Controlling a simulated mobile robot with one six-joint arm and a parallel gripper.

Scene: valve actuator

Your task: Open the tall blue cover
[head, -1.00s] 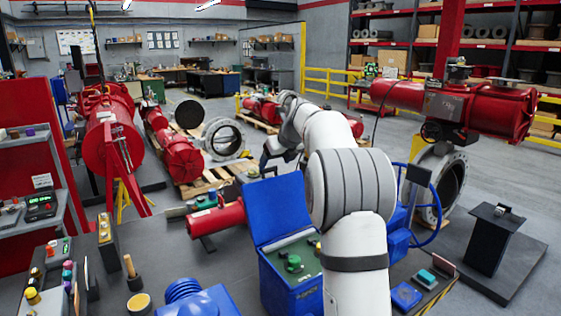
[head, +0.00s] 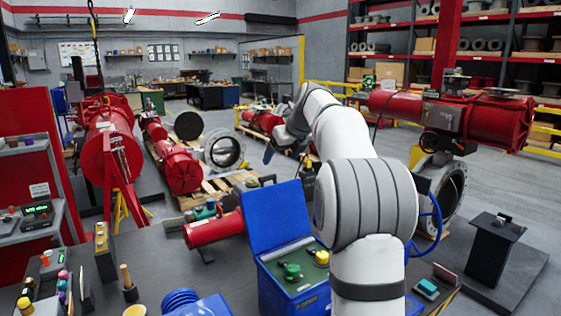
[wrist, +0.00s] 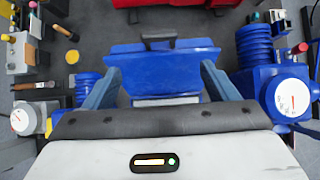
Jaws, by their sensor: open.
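The tall blue cover (head: 278,214) stands raised at the back of a blue box (head: 290,290) in the head view. The box's green-grey inner panel, with a green knob (head: 291,271) and a yellow knob, is exposed. In the wrist view the cover (wrist: 165,68) lies between my two fingers in the picture, with a dark handle (wrist: 157,38) at its far edge. My gripper (wrist: 162,82) is open and empty. In the head view it is above and beyond the cover, apart from it and partly hidden by my arm.
A red cylinder (head: 213,229) lies left of the box. A blue ribbed part (head: 190,302) stands at the front. A blue handwheel (head: 432,222) is right, partly behind my arm.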

